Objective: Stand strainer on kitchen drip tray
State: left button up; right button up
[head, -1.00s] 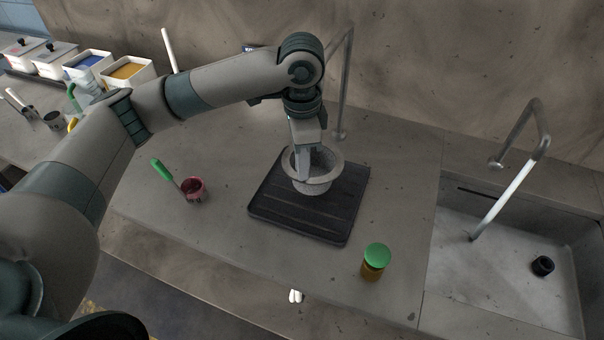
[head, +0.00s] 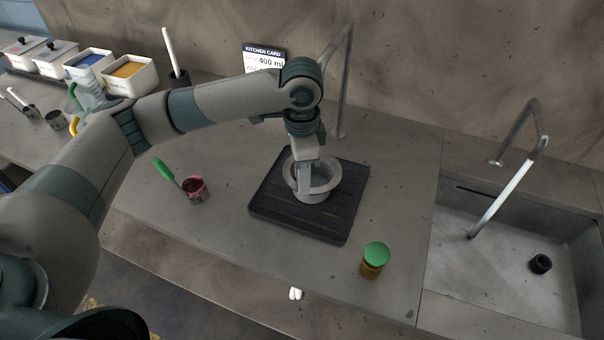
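The strainer (head: 325,189) is a grey bowl with a wide rim. It is upright over the middle of the black ribbed kitchen drip tray (head: 290,216) and looks to be at or very near its surface; its underside is hidden. My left gripper (head: 303,188) reaches down from above, with its fingers at the left part of the strainer's rim, and looks shut on it. The fingertips are partly hidden. My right gripper is out of view.
A jar with a green lid (head: 374,259) stands right of the tray's front corner. A red cup (head: 195,189) with a green-handled tool is to the left. A tall bent tap (head: 338,90) rises behind the tray. A sink (head: 500,250) is at the right.

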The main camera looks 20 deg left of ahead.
pick_arm(q)
jog(key=shift+r, duration=0.6)
notch_tip(320, 180, up, 10)
jog(key=b, duration=0.3)
jog(key=shift+r, duration=0.5)
